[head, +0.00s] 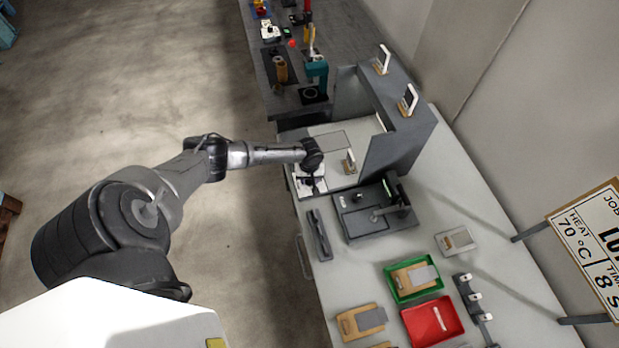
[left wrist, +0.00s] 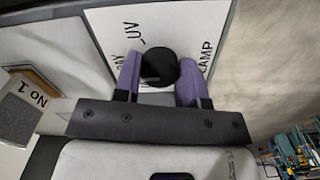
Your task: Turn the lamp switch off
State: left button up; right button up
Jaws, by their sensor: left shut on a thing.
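The lamp switch is a round black knob (left wrist: 158,62) on a white panel (left wrist: 105,22). In the left wrist view the panel's lettering reads "UV" and "LAMP", with another word partly covered. My left gripper (left wrist: 159,74) is shut on the knob, with one purple finger on each side of it. In the head view my left gripper (head: 309,184) is at the white panel (head: 301,190) on the bench's near left edge, and the wrist hides the knob. The knob's pointer direction cannot be made out. My right gripper is in neither view.
A grey housing (head: 404,140) stands behind the panel. A dark device (head: 355,222), a green tray (head: 391,288) and a red tray (head: 443,309) are on the bench to the right. A card marked "No 1" (left wrist: 38,82) shows in the left wrist view. Floor left of the bench is clear.

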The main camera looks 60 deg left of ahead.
pick_arm(q)
jog(key=n+p, duration=0.4)
jog(key=p, duration=0.1)
jog(key=shift+d+r, duration=0.1)
jog(key=shift+r, duration=0.1)
jog(key=shift+n+p, duration=0.7)
jog(key=shift+n, duration=0.3)
jog(key=n+p, duration=0.2)
jog(key=n, duration=0.1)
jog(key=shift+f, duration=0.1)
jog(key=shift+n+p, duration=0.35)
jog(key=shift+n, duration=0.95)
jog(key=shift+f, duration=0.1)
jog(key=o, duration=0.9)
